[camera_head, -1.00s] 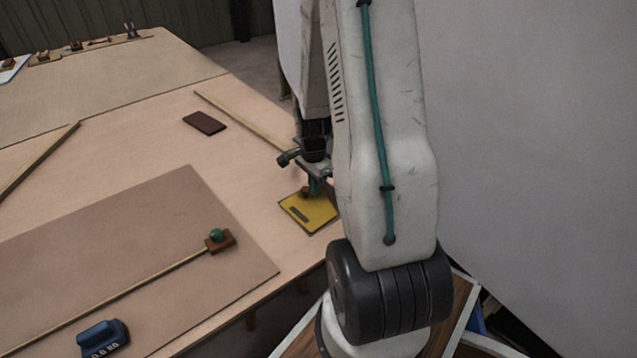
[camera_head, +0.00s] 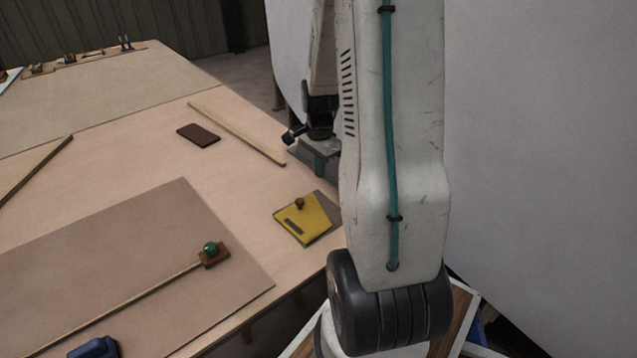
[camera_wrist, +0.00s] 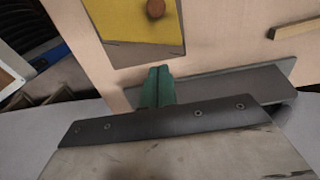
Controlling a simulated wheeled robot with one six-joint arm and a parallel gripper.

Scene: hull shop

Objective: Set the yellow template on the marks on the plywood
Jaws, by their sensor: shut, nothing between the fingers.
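The yellow template (camera_head: 313,221) lies near the right edge of the plywood table, on a grey patch (camera_head: 324,237) that shows along its edges. It has a brown knob (camera_head: 300,203) and a dark slot. In the wrist view the template (camera_wrist: 120,22) is at the top, with its round knob (camera_wrist: 155,8). My gripper (camera_head: 320,168) is above and behind the template, apart from it, partly hidden by my arm. Its green fingers (camera_wrist: 158,85) are shut and empty in the wrist view.
A large brown panel (camera_head: 120,250) holds a thin rod (camera_head: 130,300) ending in a brown block with a green knob (camera_head: 210,250). A dark plate (camera_head: 198,136) and wooden strips (camera_head: 240,134) lie further back. A blue weight (camera_head: 95,348) sits at the front left.

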